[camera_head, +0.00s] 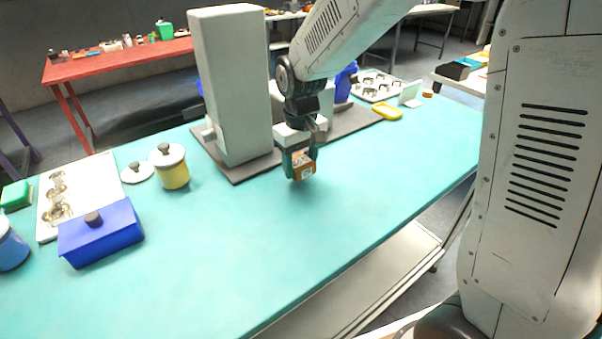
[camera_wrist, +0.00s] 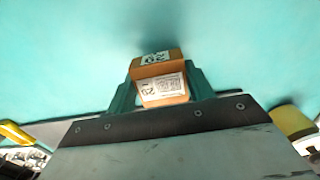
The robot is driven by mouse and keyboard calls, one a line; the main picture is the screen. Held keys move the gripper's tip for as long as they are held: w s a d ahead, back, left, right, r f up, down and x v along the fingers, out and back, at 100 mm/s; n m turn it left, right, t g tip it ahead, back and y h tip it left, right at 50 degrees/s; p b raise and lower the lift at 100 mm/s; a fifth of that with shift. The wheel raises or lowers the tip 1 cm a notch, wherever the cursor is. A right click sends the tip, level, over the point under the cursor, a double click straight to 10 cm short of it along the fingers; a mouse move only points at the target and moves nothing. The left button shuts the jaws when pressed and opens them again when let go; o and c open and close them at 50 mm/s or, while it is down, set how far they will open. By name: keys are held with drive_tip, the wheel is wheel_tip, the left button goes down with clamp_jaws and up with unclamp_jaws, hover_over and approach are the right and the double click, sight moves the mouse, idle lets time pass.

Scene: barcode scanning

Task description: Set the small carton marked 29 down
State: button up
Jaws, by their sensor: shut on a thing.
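The small carton (camera_head: 304,170) is orange-brown with white labels. My gripper (camera_head: 301,160) is shut on it, pointing down, near the front edge of the grey mat. In the head view the carton appears a little above the teal table, though the exact gap is hard to tell. In the wrist view the carton (camera_wrist: 158,72) sits between the two green fingers of my gripper (camera_wrist: 158,88). Labels show on two of its faces. The print is small and appears turned over, so I cannot read the number surely.
A tall grey machine (camera_head: 232,85) stands on a dark mat (camera_head: 240,175) behind the carton. A blue box (camera_head: 100,235), a yellow canister (camera_head: 172,172) and a white tray (camera_head: 48,222) are at the left. A yellow item (camera_head: 387,112) lies at the back right. The teal table (camera_head: 270,255) in front is clear.

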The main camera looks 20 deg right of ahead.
sight(301, 174)
drive_tip(key=shift+f, duration=1.75)
drive_tip(key=shift+f, duration=0.15)
drive_tip(key=o, duration=1)
drive_tip(key=shift+o, duration=0.2)
